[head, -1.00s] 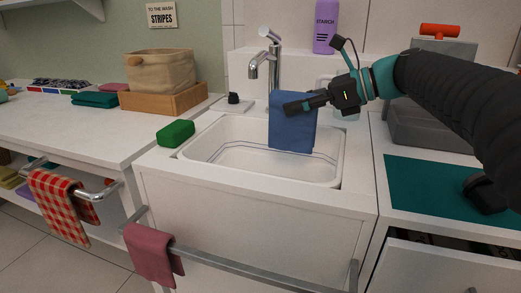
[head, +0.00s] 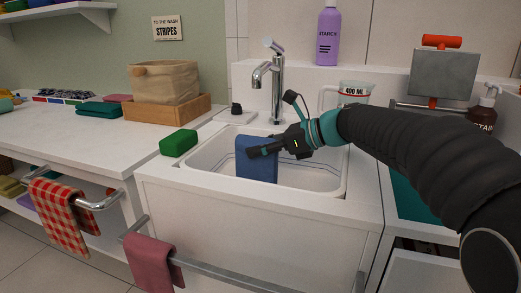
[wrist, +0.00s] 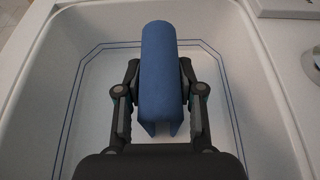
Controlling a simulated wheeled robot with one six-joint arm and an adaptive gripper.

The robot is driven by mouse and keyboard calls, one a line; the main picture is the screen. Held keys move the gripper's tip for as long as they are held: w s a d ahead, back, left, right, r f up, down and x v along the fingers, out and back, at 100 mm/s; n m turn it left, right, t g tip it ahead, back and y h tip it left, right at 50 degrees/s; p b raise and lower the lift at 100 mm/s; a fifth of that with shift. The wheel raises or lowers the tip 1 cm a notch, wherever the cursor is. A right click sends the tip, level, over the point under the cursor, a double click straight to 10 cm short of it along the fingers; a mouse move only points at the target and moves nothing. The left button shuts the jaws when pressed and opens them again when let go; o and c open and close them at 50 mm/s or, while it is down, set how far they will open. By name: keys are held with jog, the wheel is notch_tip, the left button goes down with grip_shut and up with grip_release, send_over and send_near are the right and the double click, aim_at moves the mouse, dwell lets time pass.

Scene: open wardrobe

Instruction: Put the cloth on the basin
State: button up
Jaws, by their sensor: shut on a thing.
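A blue folded cloth (head: 257,170) hangs inside the hollow of the white basin (head: 318,192), its top near rim height. My gripper (head: 265,150) is shut on the cloth near its upper fold. In the wrist view the cloth (wrist: 160,55) stands upright between the two fingers (wrist: 159,80), over the basin floor with its blue outline (wrist: 75,70). I cannot tell whether the cloth's lower edge touches the basin floor.
A tap (head: 276,85) stands behind the basin, with a purple starch bottle (head: 328,38) and a measuring jug (head: 354,92) at the back. A green block (head: 178,142) sits on the left rim. Checked (head: 60,215) and pink (head: 153,262) cloths hang on rails.

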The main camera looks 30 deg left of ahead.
jog(key=shift+f, duration=0.15)
jog(key=o, duration=1.2)
jog(key=shift+c, duration=0.2)
jog(key=v, duration=1.2)
jog(key=shift+p, duration=0.35)
